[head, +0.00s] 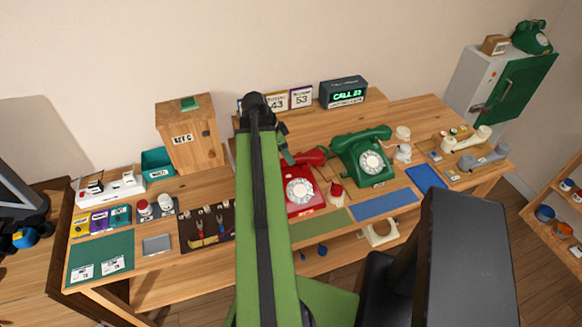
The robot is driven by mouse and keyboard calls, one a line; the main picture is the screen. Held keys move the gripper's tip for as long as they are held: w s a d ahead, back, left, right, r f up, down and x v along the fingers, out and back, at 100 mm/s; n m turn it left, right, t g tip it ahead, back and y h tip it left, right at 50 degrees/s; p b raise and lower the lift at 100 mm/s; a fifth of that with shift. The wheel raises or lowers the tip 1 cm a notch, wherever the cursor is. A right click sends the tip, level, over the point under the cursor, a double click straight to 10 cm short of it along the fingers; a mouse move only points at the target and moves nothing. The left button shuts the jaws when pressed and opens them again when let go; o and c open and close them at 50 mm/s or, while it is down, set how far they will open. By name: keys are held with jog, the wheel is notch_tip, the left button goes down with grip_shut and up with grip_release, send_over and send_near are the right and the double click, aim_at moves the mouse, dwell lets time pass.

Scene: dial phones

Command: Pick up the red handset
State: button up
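The red phone (306,203) with its white dial stands on the wooden table near the middle. The red handset (312,156) shows at the top of the phone. Its left part is hidden behind my green arm, and I cannot tell whether it rests on the cradle. My gripper (287,154) is at the left of the visible part of the handset and seems to reach down to it. The fingertips are small and partly hidden, so I cannot tell whether they touch or hold it.
A green phone (374,176) with its handset on top stands close on the right. A small red-and-white item (336,193) is beside the red phone. Behind are number cards (301,97) and a lit display (344,92). A wooden box (190,136) stands left.

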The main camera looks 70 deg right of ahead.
jog(key=b+x, duration=0.4)
jog(key=x, duration=0.1)
jog(key=shift+w+d+f+b, duration=0.1)
jog(key=shift+w+f+b, duration=0.1)
jog(key=shift+b, duration=0.15)
jog(key=shift+s+r, duration=0.1)
jog(key=shift+r, duration=0.1)
jog(key=shift+c, duration=0.4)
grip_shut()
